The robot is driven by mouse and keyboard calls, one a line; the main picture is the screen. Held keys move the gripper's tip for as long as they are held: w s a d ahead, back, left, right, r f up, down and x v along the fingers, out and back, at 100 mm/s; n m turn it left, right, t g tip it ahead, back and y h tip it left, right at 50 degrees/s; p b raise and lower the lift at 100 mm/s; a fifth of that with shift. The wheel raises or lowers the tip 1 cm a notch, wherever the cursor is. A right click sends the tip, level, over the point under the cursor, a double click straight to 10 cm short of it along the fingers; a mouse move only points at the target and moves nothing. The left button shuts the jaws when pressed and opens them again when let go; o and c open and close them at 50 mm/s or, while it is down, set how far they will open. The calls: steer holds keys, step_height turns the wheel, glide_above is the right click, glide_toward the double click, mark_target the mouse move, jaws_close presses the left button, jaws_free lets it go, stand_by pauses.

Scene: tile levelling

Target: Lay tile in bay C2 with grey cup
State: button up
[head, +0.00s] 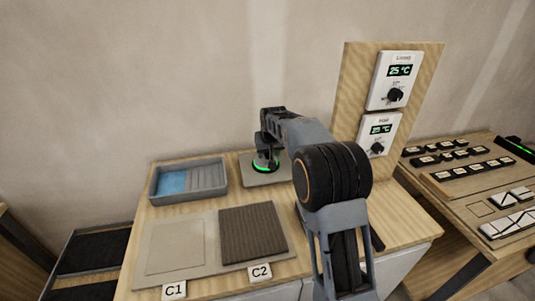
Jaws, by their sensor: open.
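Bay C2 (252,232) is a dark brown, finely ribbed square at the front of the wooden table, behind its C2 label (259,273). My gripper (266,150) points down at the back of the table, and its fingers are small and hard to make out. It is open, right above a round thing with a green glowing ring (265,165). That thing sits on a light grey square plate (264,182); it may be the grey cup on a tile, but my gripper covers much of it. I cannot tell whether the fingers touch it.
Bay C1 (174,246) is flat and grey with a square outline, left of C2. A grey tray (208,193) with a blue part stands behind it. My arm hides the table's right side, where a dark bar (376,238) shows. A thermostat board (350,105) rises behind right.

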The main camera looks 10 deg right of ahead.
steer(key=v, duration=1.2)
steer(key=s+f, duration=0.3)
steer(key=s, duration=0.6)
steer(key=s+f, duration=0.4)
steer(key=s, duration=0.6)
steer(key=s+f, duration=0.3)
steer(key=s, duration=0.7)
steer(key=shift+s+a+f+g, duration=0.25)
steer(key=shift+a+g, duration=0.05)
steer(key=shift+g, duration=0.1)
